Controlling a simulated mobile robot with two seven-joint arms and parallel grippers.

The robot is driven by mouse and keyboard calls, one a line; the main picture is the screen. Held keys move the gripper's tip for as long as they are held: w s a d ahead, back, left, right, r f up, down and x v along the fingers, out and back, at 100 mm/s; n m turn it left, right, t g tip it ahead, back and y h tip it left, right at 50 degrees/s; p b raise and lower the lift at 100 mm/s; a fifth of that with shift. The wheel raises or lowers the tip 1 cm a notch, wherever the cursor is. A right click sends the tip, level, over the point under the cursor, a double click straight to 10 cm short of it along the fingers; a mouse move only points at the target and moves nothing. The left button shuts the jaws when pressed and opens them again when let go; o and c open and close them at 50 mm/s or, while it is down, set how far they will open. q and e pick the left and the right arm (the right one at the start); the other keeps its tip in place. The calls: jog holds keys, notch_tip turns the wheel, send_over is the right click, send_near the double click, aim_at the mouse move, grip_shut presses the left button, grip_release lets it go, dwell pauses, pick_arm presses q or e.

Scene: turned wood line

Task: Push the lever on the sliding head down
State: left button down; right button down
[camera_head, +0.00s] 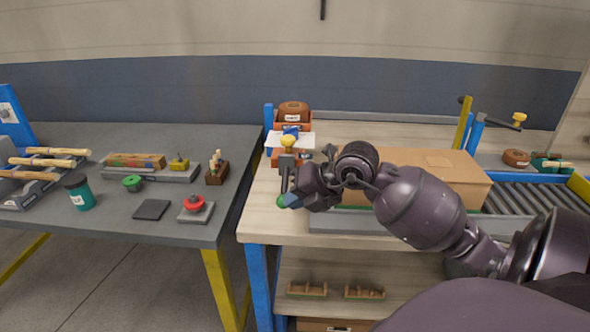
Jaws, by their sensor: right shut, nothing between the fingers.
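A grey upright post topped by a yellow knob (288,142) stands at the left end of the light wooden bench, with a blue part just behind the knob. I cannot tell for sure whether this is the sliding head's lever. My right gripper (290,199) is shut and empty, just right of the post's lower part and below the knob. A small green and blue end shows by its fingertips; whether they touch is unclear. My left gripper is not in view.
A cardboard box (420,168) lies behind my right arm. An orange-brown holder (293,113) stands behind the yellow knob. A roller conveyor (545,196) is at the right. The grey table (120,222) at left holds a teal jar (78,194), a red button (195,203) and wooden parts.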

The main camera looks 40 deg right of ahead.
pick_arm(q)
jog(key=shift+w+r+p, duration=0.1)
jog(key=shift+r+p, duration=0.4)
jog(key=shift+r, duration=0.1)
pick_arm(e)
jog(key=shift+r, duration=0.8)
